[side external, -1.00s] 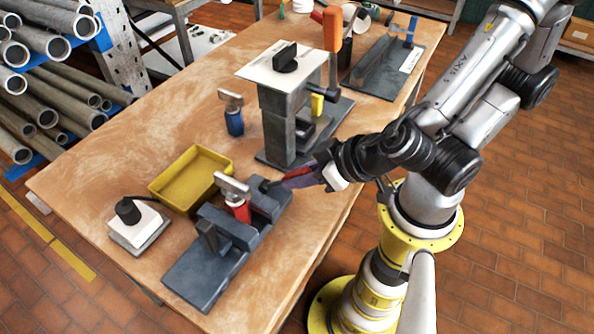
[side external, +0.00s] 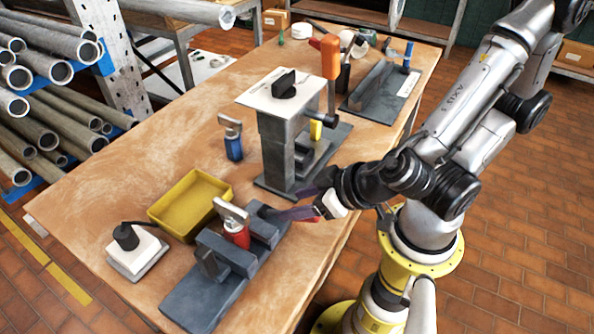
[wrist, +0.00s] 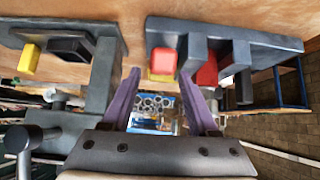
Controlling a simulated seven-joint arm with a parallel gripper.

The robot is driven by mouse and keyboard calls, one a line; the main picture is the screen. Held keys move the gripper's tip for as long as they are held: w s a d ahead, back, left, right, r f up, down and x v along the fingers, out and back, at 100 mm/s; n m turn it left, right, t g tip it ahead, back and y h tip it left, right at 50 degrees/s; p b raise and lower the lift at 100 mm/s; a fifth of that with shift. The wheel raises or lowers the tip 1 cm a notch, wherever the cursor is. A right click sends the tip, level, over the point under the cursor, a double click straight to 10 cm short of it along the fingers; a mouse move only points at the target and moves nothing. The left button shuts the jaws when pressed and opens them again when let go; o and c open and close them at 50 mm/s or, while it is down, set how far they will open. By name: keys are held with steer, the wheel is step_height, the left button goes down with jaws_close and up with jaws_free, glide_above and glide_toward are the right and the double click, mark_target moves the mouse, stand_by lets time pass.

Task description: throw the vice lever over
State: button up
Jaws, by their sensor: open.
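The dark grey vice (side external: 202,297) lies at the near end of the bench. A red tool with a grey cross-shaped head (side external: 235,233) stands among its blocks. A dark upright piece (side external: 208,264) rises from it; I cannot tell for certain which part is the lever. My gripper (side external: 293,204) is open and empty, with purple fingers, just right of the vice's far end and apart from it.
A grey press-like stand (side external: 275,145) with an orange-handled lever (side external: 331,60) stands close behind my gripper. A yellow tray (side external: 185,208), a blue tool (side external: 233,148) and a white block with a black knob (side external: 137,250) are left. Bare bench lies at left.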

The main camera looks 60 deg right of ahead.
steer(key=shift+w+r+g, duration=0.7)
steer(key=shift+w+g, duration=0.25)
steer(key=shift+g, duration=0.25)
steer(key=shift+w+r+g, duration=0.3)
steer(key=shift+w+g, duration=0.2)
steer(key=shift+g, duration=0.05)
steer(key=shift+w+r+g, duration=0.25)
steer(key=shift+w+g, duration=0.25)
steer(key=shift+g, duration=0.05)
steer(key=shift+w+r+g, duration=0.3)
steer(key=shift+w+g, duration=0.65)
steer(key=shift+g, duration=0.05)
step_height(320, 180, up, 25)
steer(key=w+g, duration=0.3)
steer(key=shift+t, duration=0.9)
steer(key=shift+s+d+r, duration=0.2)
steer(key=shift+s+d, duration=0.4)
steer(key=shift+d, duration=0.05)
steer(key=shift+s+d+r, duration=0.25)
steer(key=shift+s+d, duration=0.3)
steer(key=shift+d, duration=0.1)
steer(key=shift+s+d+r, duration=0.2)
steer(key=shift+s+d, duration=0.4)
steer(key=shift+d, duration=0.05)
